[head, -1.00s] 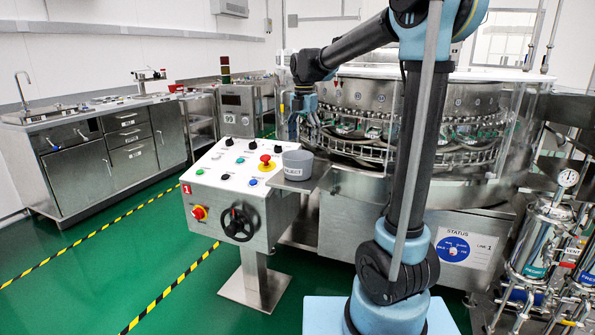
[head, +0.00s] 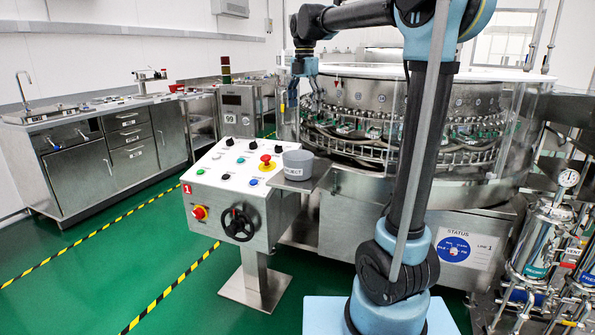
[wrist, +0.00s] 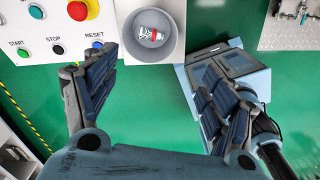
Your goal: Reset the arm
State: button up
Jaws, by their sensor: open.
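My gripper (head: 304,90) hangs from my raised arm in the head view, above and behind the control panel (head: 225,165). In the wrist view my gripper (wrist: 150,62) has its two dark fingers spread wide, with nothing between them. A grey reject cup (head: 297,165) stands on a small shelf at the panel's right side. In the wrist view the cup (wrist: 176,18) lies beyond the fingertips, apart from them. A small clear vial with a red band or cap (wrist: 152,35) lies inside the cup.
The rotary washer (head: 350,92) stands behind and right of the panel. Steel filter housings (head: 540,240) stand at the right. A steel cabinet counter (head: 110,150) is at the left. Green floor (head: 130,240) with striped tape is clear between counter and panel.

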jog(key=s+d+f+m+t, duration=0.1)
jog(key=s+d+f+m, duration=1.1)
jog(key=s+d+m, duration=0.4)
jog(key=s+d+f+m, duration=0.2)
jog(key=s+f+m, duration=0.4)
jog(key=s+f, duration=0.2)
jog(key=s+d+f+m+t, duration=0.1)
jog(key=s+d+f+m, duration=0.2)
jog(key=s+f+m, duration=0.3)
notch_tip(320, 180, down, 6)
jog(key=shift+s+r+m, duration=0.15)
jog(key=shift+s+m, duration=0.15)
jog(key=shift+s, duration=0.55)
jog(key=shift+w+f, duration=0.2)
jog(key=shift+w, duration=0.25)
